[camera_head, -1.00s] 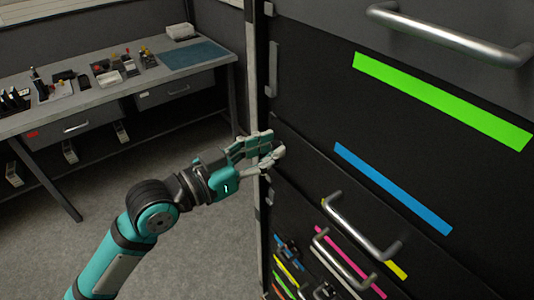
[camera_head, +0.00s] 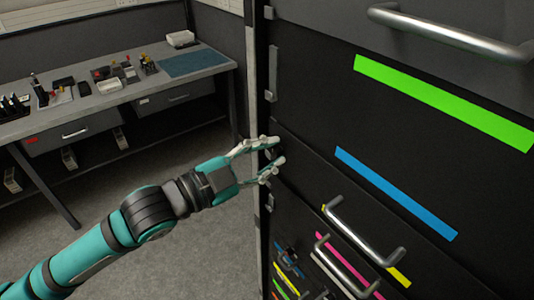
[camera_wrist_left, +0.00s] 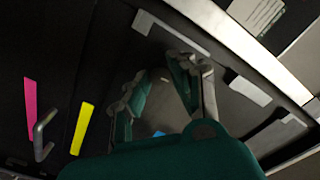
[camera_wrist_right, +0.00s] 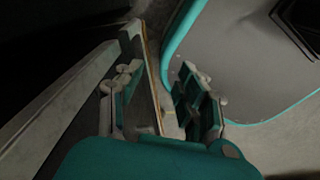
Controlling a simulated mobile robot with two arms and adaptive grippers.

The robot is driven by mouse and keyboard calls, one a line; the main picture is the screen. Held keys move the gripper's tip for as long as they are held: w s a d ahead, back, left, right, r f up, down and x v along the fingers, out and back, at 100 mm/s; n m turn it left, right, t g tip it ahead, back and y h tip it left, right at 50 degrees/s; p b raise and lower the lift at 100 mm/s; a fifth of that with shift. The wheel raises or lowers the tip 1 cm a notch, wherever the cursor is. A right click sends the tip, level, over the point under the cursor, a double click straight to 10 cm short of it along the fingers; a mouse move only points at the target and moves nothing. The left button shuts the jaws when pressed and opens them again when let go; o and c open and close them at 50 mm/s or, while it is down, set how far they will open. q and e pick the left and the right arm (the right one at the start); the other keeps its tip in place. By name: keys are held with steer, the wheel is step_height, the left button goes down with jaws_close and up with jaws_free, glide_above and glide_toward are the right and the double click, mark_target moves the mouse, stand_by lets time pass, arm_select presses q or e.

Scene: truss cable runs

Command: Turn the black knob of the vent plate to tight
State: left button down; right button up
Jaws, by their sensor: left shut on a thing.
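My left gripper (camera_head: 274,152) reaches in from the left to the left edge of the dark panel front (camera_head: 310,120). Its two fingers stand one above the other, a little apart, with their tips at the panel. They are closed on a small dark thing, the black knob by its place; its shape and mark are lost against the dark surface. In the left wrist view the fingers (camera_wrist_left: 158,80) flank a dark patch where no knob outline can be made out. My right gripper shows only in the right wrist view (camera_wrist_right: 160,85), fingers apart.
Metal handles (camera_head: 362,228) stick out from the panel below and right of the left gripper, beside coloured strips (camera_head: 395,193). A workbench (camera_head: 110,95) with small items stands at the back left. In the right wrist view a panel edge (camera_wrist_right: 147,75) shows between the fingers.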

arm_select(q)
steer(key=shift+m, duration=0.3)
steer(key=c, duration=1.1)
jaws_free()
steer(key=shift+c, duration=0.2)
steer(key=v, duration=1.2)
